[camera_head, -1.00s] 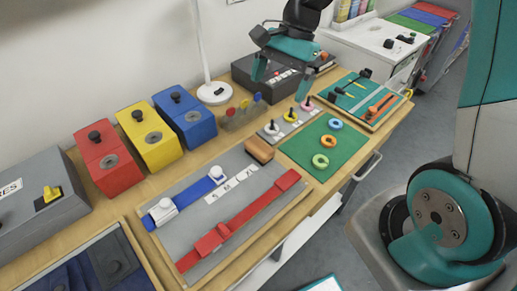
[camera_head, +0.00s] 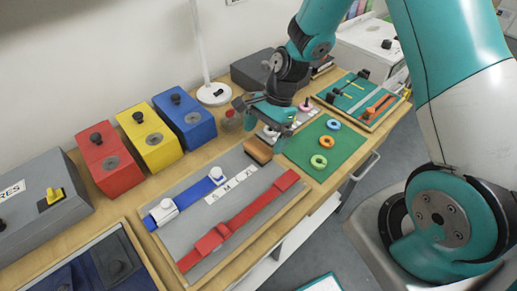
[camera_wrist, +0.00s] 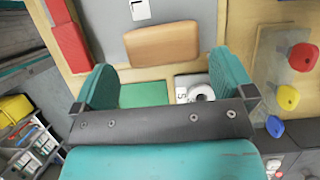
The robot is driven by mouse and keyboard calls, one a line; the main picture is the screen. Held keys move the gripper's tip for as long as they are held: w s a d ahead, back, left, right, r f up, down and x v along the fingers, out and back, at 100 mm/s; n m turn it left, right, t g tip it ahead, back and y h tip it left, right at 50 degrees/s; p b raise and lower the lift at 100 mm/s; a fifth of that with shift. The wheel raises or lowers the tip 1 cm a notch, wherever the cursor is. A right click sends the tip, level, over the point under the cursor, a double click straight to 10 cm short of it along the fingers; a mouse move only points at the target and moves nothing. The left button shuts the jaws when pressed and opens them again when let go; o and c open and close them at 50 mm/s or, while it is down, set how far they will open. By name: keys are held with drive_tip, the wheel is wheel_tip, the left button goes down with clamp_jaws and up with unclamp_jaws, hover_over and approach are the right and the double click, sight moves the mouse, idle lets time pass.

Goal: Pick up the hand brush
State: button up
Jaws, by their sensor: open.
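The hand brush (camera_head: 258,151) is a brown wooden block with a darker lower side. It lies at the far end of the grey board, beside the green mat. In the wrist view the brush (camera_wrist: 162,44) shows its brown top just beyond the fingertips, roughly centred between them. My gripper (camera_head: 264,115) is above the table behind the brush, apart from it. In the wrist view my gripper (camera_wrist: 164,72) has its two teal fingers wide apart with nothing between them.
The grey board (camera_head: 190,203) carries a blue strap (camera_head: 190,202) and a red strap (camera_head: 240,219). A green mat (camera_head: 311,157) with coloured rings lies right of the brush. Coloured knobs (camera_wrist: 288,97) stand close by. Red, yellow and blue (camera_head: 185,119) boxes line the wall.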

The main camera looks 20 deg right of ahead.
sight(258, 146)
drive_tip(key=x, duration=0.4)
drive_tip(key=shift+a+p, duration=0.3)
drive_tip(key=shift+p, duration=0.1)
drive_tip(key=c, duration=0.8)
drive_tip(key=shift+o, duration=0.2)
wheel_tip(258, 146, up, 20)
drive_tip(key=shift+b, duration=0.4)
